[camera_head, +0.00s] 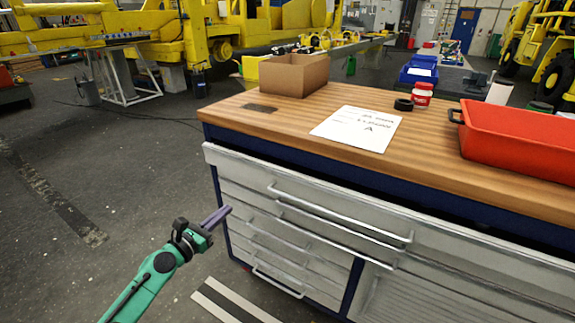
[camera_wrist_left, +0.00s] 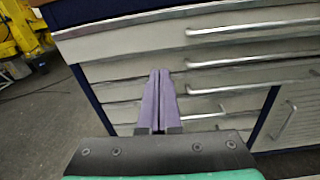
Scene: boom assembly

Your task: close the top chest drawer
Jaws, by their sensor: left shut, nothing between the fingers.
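The workbench chest has a wide grey top drawer (camera_head: 330,195) with a long bar handle (camera_head: 340,214). Its front stands out from the blue frame, with a dark gap along its upper edge, so it is partly open. In the left wrist view the top drawer (camera_wrist_left: 130,40) crosses the upper part of the picture. My left gripper (camera_head: 224,212) is shut and empty, in front of the chest's left end and lower than the top drawer's front. In the left wrist view its purple fingers (camera_wrist_left: 160,78) point at the drawer fronts; contact cannot be told. My right gripper is not in view.
Lower drawers (camera_head: 275,235) with bar handles sit below. On the wooden top (camera_head: 235,115) are a cardboard box (camera_head: 293,76), a paper sheet (camera_head: 357,128), a black ring, a red-and-white jar and a red tray (camera_head: 520,140).

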